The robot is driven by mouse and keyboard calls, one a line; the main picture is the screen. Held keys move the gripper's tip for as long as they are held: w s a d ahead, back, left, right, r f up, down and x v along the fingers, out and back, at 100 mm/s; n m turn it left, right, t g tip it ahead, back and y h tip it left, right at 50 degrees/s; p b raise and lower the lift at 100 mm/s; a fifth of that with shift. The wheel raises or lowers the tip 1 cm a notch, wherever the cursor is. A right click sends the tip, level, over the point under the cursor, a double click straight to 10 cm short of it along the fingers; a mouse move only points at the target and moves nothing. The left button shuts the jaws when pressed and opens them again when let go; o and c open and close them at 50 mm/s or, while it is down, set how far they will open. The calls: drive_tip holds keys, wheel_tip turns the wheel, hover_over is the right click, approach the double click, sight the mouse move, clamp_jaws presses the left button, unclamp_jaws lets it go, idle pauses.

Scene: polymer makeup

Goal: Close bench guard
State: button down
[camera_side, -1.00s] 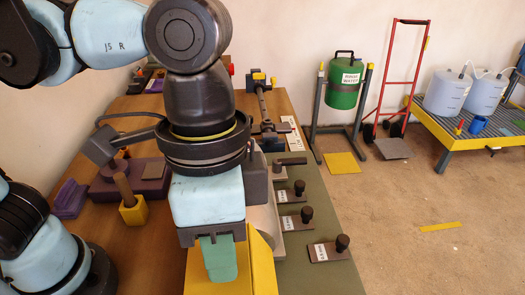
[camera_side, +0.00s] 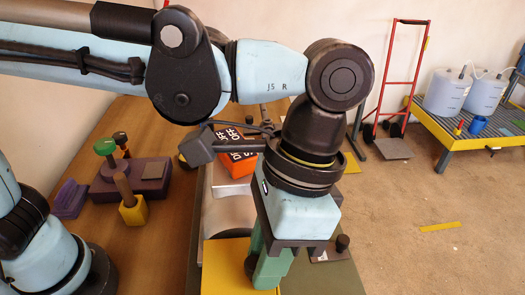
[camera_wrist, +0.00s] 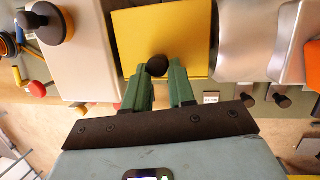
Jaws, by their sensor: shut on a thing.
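The bench guard appears to be the yellow panel (camera_wrist: 160,35) with a round black knob (camera_wrist: 157,65) near its edge in the wrist view. In the side view the yellow panel (camera_side: 225,262) is at the bottom centre, partly hidden behind my arm. My gripper (camera_wrist: 163,68) has its green fingers on either side of the knob, shut on it. In the side view my gripper (camera_side: 268,275) points down at the panel's right side. Its fingertips are hard to make out there.
An orange box (camera_side: 238,160) with OFF labels stands behind a grey metal housing (camera_side: 225,215). A purple base with knobs (camera_side: 130,182) and a yellow block (camera_side: 133,212) sit to the left. A black-knobbed slide (camera_side: 340,245) lies just right of my gripper.

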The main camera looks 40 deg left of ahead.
drive_tip(key=shift+w+d+f, duration=0.1)
drive_tip(key=shift+d+f, duration=0.1)
drive_tip(key=shift+d, duration=0.05)
drive_tip(key=c, duration=1)
unclamp_jaws()
drive_tip(key=shift+a, duration=0.1)
drive_tip(key=shift+r, duration=0.2)
drive_tip(key=v, duration=1.1)
drive_tip(key=shift+w+r, duration=0.2)
drive_tip(key=shift+r, duration=0.2)
